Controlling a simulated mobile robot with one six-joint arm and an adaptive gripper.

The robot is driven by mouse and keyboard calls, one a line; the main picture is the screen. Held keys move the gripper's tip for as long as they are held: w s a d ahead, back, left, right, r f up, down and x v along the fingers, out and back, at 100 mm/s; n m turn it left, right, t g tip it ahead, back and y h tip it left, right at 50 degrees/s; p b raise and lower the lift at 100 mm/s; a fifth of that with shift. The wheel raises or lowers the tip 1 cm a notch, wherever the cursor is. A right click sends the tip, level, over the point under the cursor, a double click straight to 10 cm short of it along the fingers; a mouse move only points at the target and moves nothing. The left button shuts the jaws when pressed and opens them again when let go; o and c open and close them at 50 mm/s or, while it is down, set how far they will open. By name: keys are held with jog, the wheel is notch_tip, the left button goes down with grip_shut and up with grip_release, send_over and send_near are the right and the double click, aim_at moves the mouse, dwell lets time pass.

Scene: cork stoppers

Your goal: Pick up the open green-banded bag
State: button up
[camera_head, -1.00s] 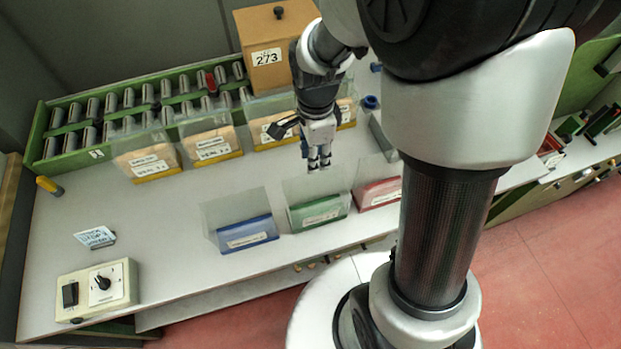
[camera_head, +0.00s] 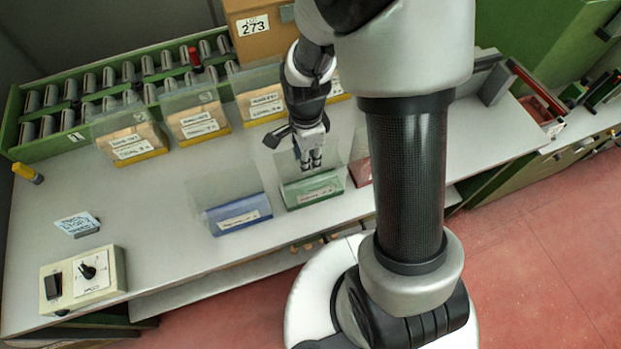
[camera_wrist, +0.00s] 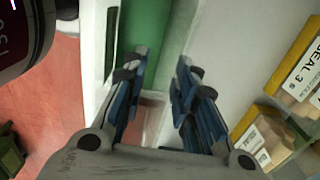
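The green-banded bag (camera_head: 313,190) is clear above its green, labelled lower band. It stands on the table between a blue-banded bag (camera_head: 238,213) and a red-banded bag (camera_head: 360,172), which my arm partly hides. My gripper (camera_head: 311,160) points down just above the green band, over the bag's clear upper part. In the wrist view, my gripper (camera_wrist: 160,85) is open, with its blue-padded fingers apart. The green band (camera_wrist: 168,38) shows beyond and between the fingertips. I cannot tell whether a finger touches the clear film.
Filled bags with yellow bands (camera_head: 197,120) stand behind. A cardboard box (camera_head: 262,32) and a green rack of grey cylinders (camera_head: 62,112) are at the back. A control box (camera_head: 82,278) and a small sign (camera_head: 77,224) are at the left. The table's left middle is clear.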

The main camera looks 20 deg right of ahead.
jog(key=shift+c, duration=0.2)
jog(key=shift+r, duration=0.1)
grip_shut()
dwell(0.4)
